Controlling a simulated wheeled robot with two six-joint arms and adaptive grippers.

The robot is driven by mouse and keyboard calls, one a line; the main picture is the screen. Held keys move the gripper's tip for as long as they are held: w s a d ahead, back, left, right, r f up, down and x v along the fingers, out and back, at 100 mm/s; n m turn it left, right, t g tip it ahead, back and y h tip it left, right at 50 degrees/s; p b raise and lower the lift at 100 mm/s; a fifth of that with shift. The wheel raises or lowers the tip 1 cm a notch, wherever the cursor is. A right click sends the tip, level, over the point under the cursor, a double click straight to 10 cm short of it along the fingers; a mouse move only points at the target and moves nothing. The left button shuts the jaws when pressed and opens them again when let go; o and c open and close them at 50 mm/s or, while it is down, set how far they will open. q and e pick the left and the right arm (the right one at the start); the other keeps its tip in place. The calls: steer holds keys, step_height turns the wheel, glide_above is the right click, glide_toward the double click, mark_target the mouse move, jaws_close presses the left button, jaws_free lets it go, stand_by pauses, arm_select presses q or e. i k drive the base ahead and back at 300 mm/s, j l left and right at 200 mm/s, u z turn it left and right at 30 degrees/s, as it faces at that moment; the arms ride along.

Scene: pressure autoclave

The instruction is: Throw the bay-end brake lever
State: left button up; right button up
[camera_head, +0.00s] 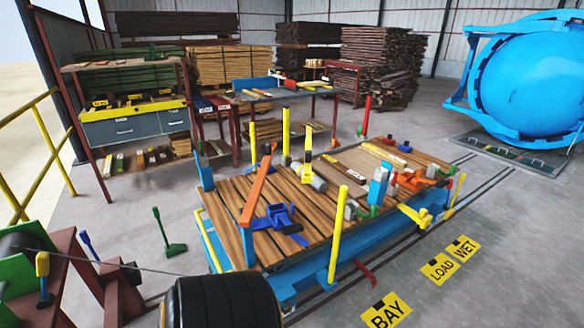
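No part is clearly marked as the bay-end brake lever. A blue wheeled bogie (325,293) with a plank deck stands on rails. A short red lever (366,273) sticks out low from its near side, behind the yellow BAY plate (386,311). Neither of my grippers is in view.
A black cylinder (222,302) fills the bottom foreground, with a thin cable reaching it. Yellow posts (336,235) and clamps stand on the deck. Yellow LOAD (439,268) and WET (461,248) plates lie on open floor at right. The blue autoclave (530,80) is behind.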

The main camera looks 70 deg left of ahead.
mark_target(286, 308)
steer(key=i+u, duration=0.25)
steer(key=u, duration=0.15)
steer(key=i+l+u, duration=0.15)
steer(key=u, duration=0.3)
steer(key=i+u, duration=0.1)
steer(key=u, duration=1.85)
